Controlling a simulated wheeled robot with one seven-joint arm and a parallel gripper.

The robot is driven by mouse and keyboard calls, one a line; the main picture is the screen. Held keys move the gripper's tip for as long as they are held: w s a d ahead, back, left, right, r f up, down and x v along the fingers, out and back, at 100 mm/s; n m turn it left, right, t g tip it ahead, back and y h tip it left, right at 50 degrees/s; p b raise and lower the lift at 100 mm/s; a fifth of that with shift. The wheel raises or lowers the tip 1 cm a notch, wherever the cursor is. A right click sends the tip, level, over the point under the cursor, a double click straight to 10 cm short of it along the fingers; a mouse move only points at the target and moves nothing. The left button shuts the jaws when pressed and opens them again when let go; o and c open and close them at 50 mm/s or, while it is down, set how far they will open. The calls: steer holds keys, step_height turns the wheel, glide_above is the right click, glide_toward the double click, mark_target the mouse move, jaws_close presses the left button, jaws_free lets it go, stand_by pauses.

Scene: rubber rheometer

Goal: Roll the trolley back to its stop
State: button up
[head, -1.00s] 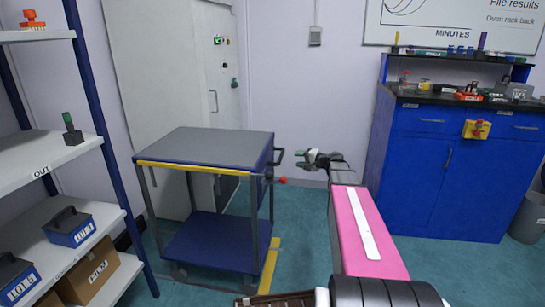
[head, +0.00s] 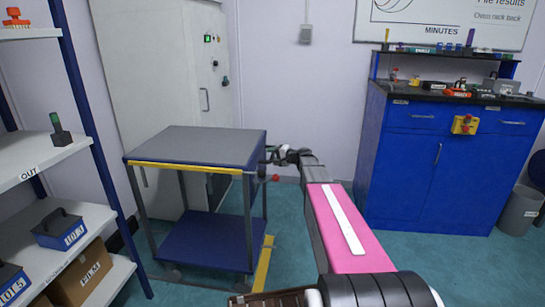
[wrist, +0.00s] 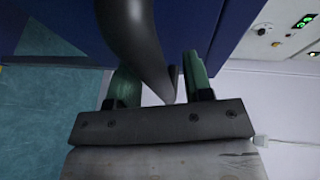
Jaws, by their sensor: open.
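The trolley (head: 205,146) has a grey top, a yellow front edge and a blue lower shelf, and stands left of centre in the head view. My gripper (head: 273,157) is at its right side, by the handle. In the wrist view the dark, curved trolley handle (wrist: 138,45) passes between the two green fingers of my gripper (wrist: 158,85). The fingers are open, with a gap beside the handle. A yellow floor strip (head: 264,262) lies along the trolley's right side. A red knob (head: 275,178) shows just below my gripper.
A shelf rack (head: 82,130) with boxes stands close on the left. A pale cabinet (head: 150,70) is behind the trolley. A blue cupboard (head: 405,160) stands at the right. Teal floor (head: 400,255) is clear before the cupboard.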

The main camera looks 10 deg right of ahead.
jaws_close()
steer(key=w+a, duration=0.4)
steer(key=a, duration=0.8)
steer(key=w+a, duration=0.4)
steer(key=a, duration=0.9)
steer(key=w+a, duration=0.4)
steer(key=a, duration=0.9)
steer(key=shift+w+a, duration=0.15)
steer(key=shift+w, duration=0.05)
steer(key=shift+c, duration=0.2)
jaws_free()
steer(key=shift+a, duration=0.15)
steer(key=shift+o, duration=0.2)
steer(key=v, duration=1)
steer(key=shift+s+d, duration=0.25)
steer(key=shift+d, duration=0.1)
